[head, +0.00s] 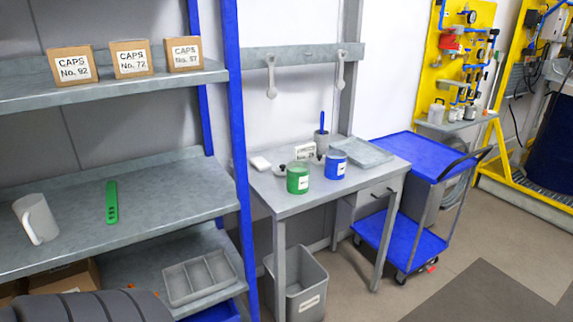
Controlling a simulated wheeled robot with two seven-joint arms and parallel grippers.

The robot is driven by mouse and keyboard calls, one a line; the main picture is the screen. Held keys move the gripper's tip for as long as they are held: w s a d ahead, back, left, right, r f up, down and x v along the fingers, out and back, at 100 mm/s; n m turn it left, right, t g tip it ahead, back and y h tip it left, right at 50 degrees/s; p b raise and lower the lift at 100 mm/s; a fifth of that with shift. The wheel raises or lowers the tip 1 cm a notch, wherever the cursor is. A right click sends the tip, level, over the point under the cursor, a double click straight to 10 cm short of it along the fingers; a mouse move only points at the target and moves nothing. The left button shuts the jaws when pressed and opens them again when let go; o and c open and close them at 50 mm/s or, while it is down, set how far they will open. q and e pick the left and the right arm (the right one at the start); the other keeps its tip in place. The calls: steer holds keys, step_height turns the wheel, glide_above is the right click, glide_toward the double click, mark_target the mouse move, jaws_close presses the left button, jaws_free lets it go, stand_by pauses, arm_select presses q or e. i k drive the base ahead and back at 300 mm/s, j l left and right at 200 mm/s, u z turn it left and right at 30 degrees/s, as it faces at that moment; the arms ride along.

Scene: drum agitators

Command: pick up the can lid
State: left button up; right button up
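A green can (298,179) and a blue can (336,165) stand upright on the grey metal worktable (290,206). A small, pale, flat piece with a dark knob (281,169) lies just left of the green can and looks like a can lid. A second dark knob (319,157) shows between and behind the cans; what it sits on is partly hidden. Neither of my grippers is in view, and nothing touches the cans or the lid-like pieces.
Behind the cans are a label card (305,152), a dark cup with a blue handle (321,140) and a grey tray (362,152). A blue cart (400,150) stands right of the table, a grey bin (297,287) below, and shelving with a blue post (238,130) left.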

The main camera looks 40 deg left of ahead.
mark_target(319, 160)
steer(key=u, duration=1.1)
